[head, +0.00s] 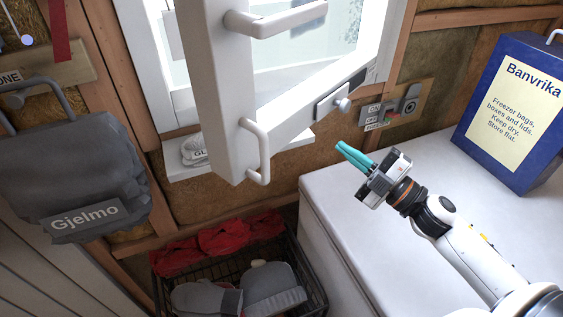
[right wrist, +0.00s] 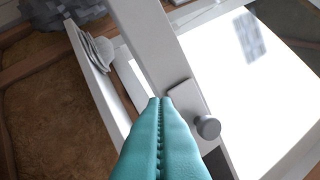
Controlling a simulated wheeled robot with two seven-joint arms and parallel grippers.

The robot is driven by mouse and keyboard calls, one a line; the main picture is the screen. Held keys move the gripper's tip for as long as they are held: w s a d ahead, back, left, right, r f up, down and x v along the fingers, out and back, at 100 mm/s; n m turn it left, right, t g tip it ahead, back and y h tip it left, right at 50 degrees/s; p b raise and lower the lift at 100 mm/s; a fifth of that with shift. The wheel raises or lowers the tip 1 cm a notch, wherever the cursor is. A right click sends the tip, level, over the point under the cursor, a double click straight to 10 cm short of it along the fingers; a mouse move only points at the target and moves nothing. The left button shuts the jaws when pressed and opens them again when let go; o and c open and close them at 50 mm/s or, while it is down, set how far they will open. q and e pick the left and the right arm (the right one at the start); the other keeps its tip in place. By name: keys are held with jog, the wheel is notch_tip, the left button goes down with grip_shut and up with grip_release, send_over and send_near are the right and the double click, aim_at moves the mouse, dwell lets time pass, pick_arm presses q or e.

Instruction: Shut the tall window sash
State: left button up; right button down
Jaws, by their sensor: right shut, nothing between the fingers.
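The tall white window sash (head: 215,95) stands open, swung into the room at an angle to its white frame (head: 140,60). It has a handle on its face (head: 275,20) and a handle near its lower corner (head: 262,150). A latch plate (head: 332,103) with a round grey knob sits on its bottom rail; the knob also shows in the right wrist view (right wrist: 208,127). My right gripper (head: 342,147) has teal fingers, shut and empty, below and right of the knob. In the right wrist view its fingertips (right wrist: 160,100) overlap the rail; contact cannot be told. My left gripper is not in view.
A white chest top (head: 400,220) lies under my right arm, with a blue Banvrika box (head: 515,110) on it. A sill (head: 180,170) holds a small grey item. A crate (head: 315,285) of gloves and red cloth stands below. A grey Gjelmo bag (head: 75,170) hangs left.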

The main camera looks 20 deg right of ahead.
jog(key=s+a+r+n+g+y, duration=0.3)
jog(key=s+n+g+y, duration=0.4)
jog(key=n+g, duration=0.65)
jog(key=shift+n, duration=0.35)
jog(key=p+x, duration=0.2)
jog(key=x, duration=0.2)
jog(key=w+p+x, duration=0.1)
jog(key=p+x, duration=0.1)
jog(key=x, duration=0.2)
jog(key=w+p+x, duration=0.1)
jog(key=p+x, duration=0.1)
jog(key=x, duration=0.2)
jog(key=shift+w+d+f, duration=0.2)
jog(key=shift+w+a+f, duration=0.15)
jog(key=shift+w+f, duration=0.05)
jog(key=shift+w, duration=0.1)
jog(key=shift+w, duration=0.15)
